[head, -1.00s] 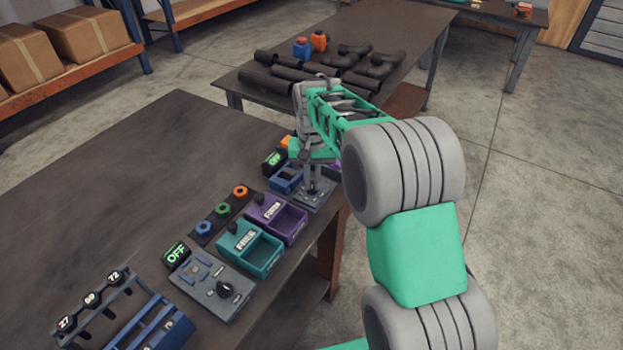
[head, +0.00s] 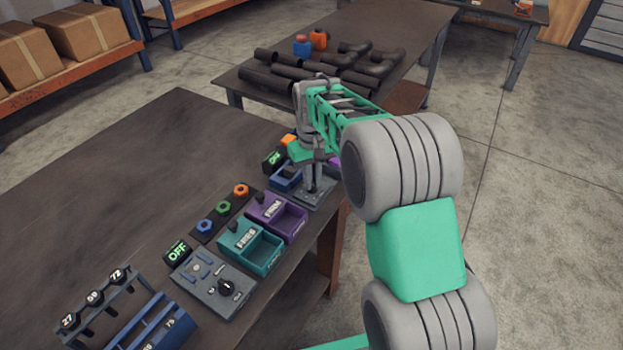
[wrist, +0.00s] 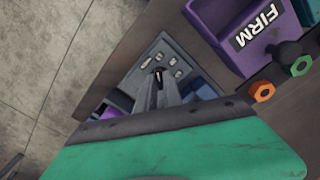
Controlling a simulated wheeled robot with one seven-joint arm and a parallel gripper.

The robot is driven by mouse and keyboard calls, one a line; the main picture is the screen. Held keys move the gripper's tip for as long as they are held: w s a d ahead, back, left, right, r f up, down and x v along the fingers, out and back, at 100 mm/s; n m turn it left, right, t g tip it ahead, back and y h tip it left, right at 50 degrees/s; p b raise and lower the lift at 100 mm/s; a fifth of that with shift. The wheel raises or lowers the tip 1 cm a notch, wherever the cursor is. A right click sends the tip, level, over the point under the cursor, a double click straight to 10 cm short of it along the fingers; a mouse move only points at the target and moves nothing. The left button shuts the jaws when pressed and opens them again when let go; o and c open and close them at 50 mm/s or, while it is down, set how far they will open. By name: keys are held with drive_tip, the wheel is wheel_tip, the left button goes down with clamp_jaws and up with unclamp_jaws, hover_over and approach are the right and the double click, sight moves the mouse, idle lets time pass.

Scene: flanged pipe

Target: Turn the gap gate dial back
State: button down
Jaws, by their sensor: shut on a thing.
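The gap gate dial seems to be the small dark knob (wrist: 158,72) on a grey plate (wrist: 165,52) in the wrist view. In the head view the grey plate (head: 317,196) lies near the right edge of the dark table. My gripper (head: 312,187) points straight down over the plate, and its fingers (wrist: 157,84) are shut on the knob. The fingers hide most of the knob, so its pointer cannot be read. Several pale marks surround it on the plate.
A purple FIRM bin (head: 280,218) and a teal FREE bin (head: 253,248) stand beside the plate. A second grey panel with a black knob (head: 226,287) and an OFF sign (head: 177,252) are nearer. Coloured nuts (head: 222,207) sit on a strip.

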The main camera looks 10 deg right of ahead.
drive_tip(key=c, duration=1.5)
unclamp_jaws()
wheel_tip(320, 180, up, 8)
drive_tip(key=shift+f, duration=0.1)
drive_tip(key=shift+s, duration=0.1)
